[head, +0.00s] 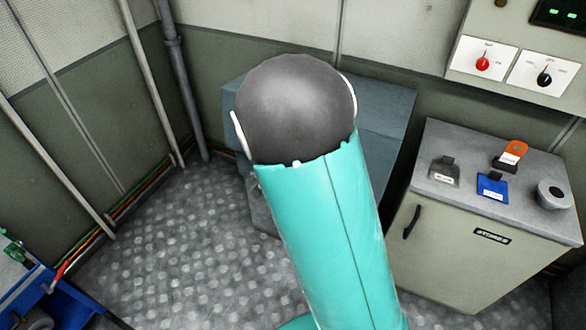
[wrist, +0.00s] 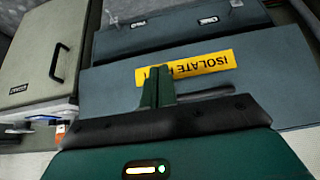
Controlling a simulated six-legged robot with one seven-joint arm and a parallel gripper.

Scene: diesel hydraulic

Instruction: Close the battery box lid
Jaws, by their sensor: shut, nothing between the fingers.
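The battery box (head: 385,105) is blue-grey and stands against the back wall in the head view, largely hidden by my teal arm. In the wrist view, which looks upside down, a blue-grey panel with a yellow ISOLATE label (wrist: 187,68) appears to be its lid (wrist: 265,80). A second panel with small white labels (wrist: 180,30) adjoins it. I cannot tell how far the lid is open. My gripper (wrist: 157,75) has its green fingers together and empty, in front of the labelled panel. Whether they touch it is unclear. The gripper is hidden in the head view.
A pale STORES cabinet (head: 470,245) stands right of the box, with several small tagged items and a grey round object (head: 553,195) on top. A control panel (head: 515,65) hangs above it. Pipes run along the left wall. The chequered floor (head: 175,240) at left is clear.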

